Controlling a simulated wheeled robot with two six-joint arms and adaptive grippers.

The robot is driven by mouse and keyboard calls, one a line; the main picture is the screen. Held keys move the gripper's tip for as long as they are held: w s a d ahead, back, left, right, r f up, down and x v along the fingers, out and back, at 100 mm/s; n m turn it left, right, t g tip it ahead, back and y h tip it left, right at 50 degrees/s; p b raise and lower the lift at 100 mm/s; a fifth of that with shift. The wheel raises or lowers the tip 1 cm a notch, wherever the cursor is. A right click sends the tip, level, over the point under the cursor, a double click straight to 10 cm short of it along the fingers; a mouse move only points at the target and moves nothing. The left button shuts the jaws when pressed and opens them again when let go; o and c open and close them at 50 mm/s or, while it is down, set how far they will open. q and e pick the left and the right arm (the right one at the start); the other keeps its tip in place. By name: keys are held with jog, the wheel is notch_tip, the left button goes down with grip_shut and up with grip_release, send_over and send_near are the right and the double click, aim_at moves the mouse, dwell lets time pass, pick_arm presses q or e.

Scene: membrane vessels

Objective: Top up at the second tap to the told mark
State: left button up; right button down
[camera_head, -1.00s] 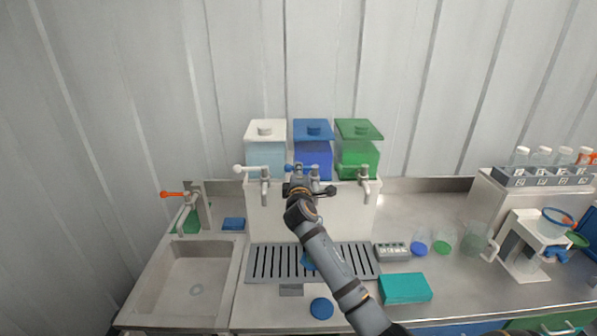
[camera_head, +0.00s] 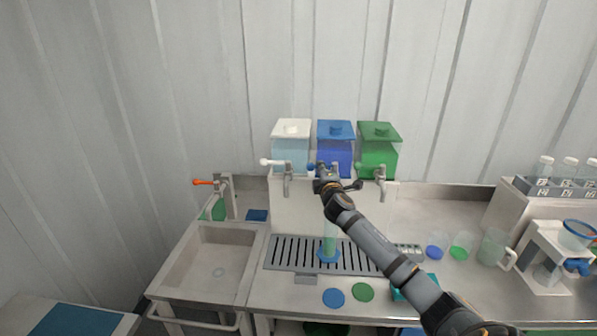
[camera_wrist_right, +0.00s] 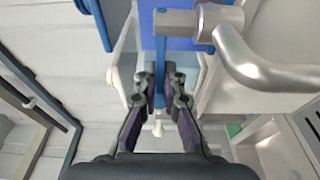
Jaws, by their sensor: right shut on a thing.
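Three tanks stand at the back: white (camera_head: 291,150), blue (camera_head: 334,158) and green (camera_head: 377,158), each above a metal tap. My right gripper (camera_head: 321,174) is at the middle tap, in front of the blue tank. In the right wrist view my right gripper (camera_wrist_right: 161,82) is shut on the blue tap lever (camera_wrist_right: 160,62), with the metal tap body (camera_wrist_right: 175,24) beside it. A measuring cylinder (camera_head: 330,238) with a blue foot stands upright on the drip grate below the middle tap. My arm hides part of the tap. The cylinder's level and marks are too small to read. My left gripper is out of view.
A sink (camera_head: 212,262) with an orange-handled tap is on the left. A blue disc (camera_head: 334,298) and a green disc (camera_head: 363,291) lie before the grate (camera_head: 283,252). Beakers, a jug (camera_head: 493,248) and a bottle rack (camera_head: 555,188) stand right.

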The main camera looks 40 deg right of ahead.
jog(key=n+y, duration=0.1)
jog(key=y, duration=0.1)
jog(key=s+n+t+y, duration=0.1)
jog(key=y, duration=0.1)
jog(key=shift+s+r+n+t+b, duration=0.1)
jog(key=shift+s+n+t+b, duration=0.05)
jog(key=shift+n+t+b, duration=0.2)
jog(key=c, duration=1.8)
grip_release()
jog(key=shift+c, duration=0.2)
jog(key=o, duration=0.4)
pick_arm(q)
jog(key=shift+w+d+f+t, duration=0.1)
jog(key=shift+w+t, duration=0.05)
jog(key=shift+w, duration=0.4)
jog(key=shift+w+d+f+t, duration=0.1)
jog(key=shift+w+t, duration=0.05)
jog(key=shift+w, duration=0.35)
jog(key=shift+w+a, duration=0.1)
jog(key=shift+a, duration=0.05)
